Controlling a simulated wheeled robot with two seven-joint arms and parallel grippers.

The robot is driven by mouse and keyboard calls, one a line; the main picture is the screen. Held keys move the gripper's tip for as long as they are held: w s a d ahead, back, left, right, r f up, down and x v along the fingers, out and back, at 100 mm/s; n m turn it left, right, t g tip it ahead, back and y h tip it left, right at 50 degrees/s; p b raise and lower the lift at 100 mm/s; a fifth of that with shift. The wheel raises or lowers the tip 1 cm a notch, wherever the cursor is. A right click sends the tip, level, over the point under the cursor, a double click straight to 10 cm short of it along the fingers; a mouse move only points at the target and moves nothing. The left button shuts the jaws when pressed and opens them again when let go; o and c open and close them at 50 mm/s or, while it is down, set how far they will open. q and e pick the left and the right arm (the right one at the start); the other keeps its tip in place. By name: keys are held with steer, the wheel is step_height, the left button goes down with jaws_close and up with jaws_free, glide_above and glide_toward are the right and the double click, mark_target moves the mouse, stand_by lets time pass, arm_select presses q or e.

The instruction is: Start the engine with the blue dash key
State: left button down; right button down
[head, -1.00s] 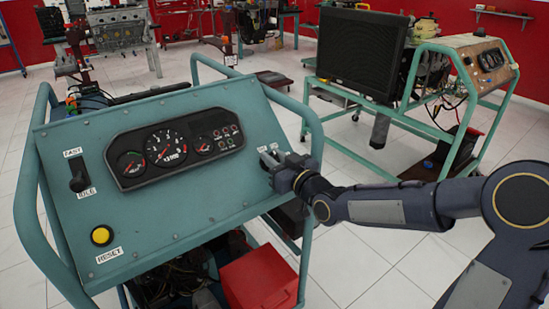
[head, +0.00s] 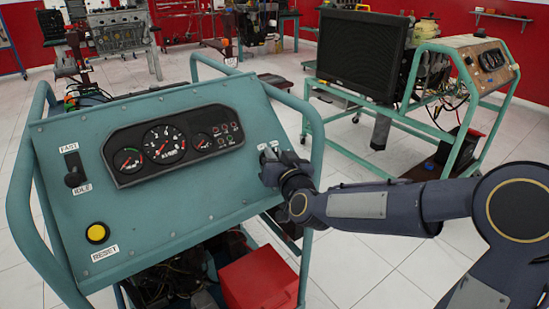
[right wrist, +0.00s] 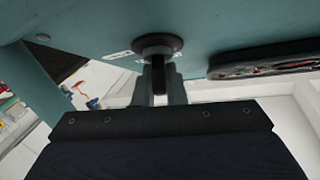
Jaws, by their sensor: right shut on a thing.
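The teal engine trainer panel (head: 190,200) fills the left and middle of the head view. My right gripper (head: 268,160) is at the panel's right side. In the right wrist view its two fingers (right wrist: 160,90) are closed around the dark key (right wrist: 158,75). The key stands in a round black ignition switch (right wrist: 157,45) on the panel face. The key looks near black there, and the gripper hides it in the head view. My left gripper is not in view.
The panel carries a gauge cluster (head: 172,146), a FAST/IDLE lever (head: 75,170) and a yellow reset button (head: 97,233). Teal tube rails (head: 316,140) edge the panel, close to my right gripper. A red box (head: 259,280) sits below. Another trainer (head: 362,50) stands behind right.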

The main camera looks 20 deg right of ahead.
steer(key=m+h, duration=0.1)
steer(key=m+p, duration=0.1)
steer(key=shift+a+r+m+h, duration=0.2)
steer(key=shift+m+h, duration=0.1)
steer(key=shift+h, duration=0.1)
steer(key=m+g+h+p, duration=0.2)
steer(key=m+h+p, duration=0.1)
steer(key=m+p, duration=0.1)
steer(key=m+g+h+p, duration=0.3)
steer(key=m+p, duration=0.2)
steer(key=shift+d, duration=0.15)
steer(key=shift+f+m+g+h+p, duration=0.15)
steer(key=shift+m+g+h+p, duration=0.25)
steer(key=shift+m+g+p, duration=0.65)
steer(key=shift+m+t+p, duration=0.25)
steer(key=shift+p, duration=0.15)
steer(key=shift+d+f, duration=0.1)
